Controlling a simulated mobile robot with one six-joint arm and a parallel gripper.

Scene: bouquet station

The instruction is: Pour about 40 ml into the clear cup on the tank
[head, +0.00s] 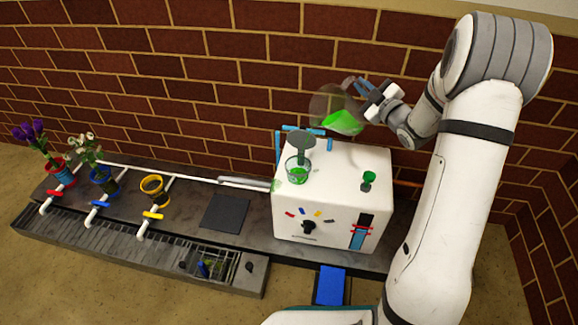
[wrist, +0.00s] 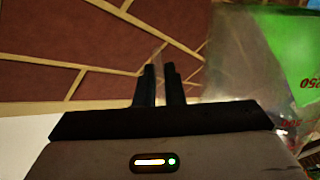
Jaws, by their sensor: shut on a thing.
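My gripper (head: 368,92) is shut on a clear jug (head: 322,103) holding bright green liquid (head: 343,123). It holds the jug in the air above the white tank (head: 333,215), near its back edge. The jug looks tilted; no stream from it is visible. In the wrist view, the gripper fingers (wrist: 160,85) are close together, with part of the jug (wrist: 235,60) and its red markings at the right. The clear cup (head: 290,165) stands on the tank top at the left, below and left of the jug. Green shows inside it; its level is hard to read.
A grey round-topped piece (head: 302,143) stands close behind the cup. A small green goblet-shaped thing (head: 368,180) is at the tank top's right. Flower pots (head: 103,174) and a yellow ring (head: 152,185) stand along the bench (head: 190,205) at left. A brick wall rises behind.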

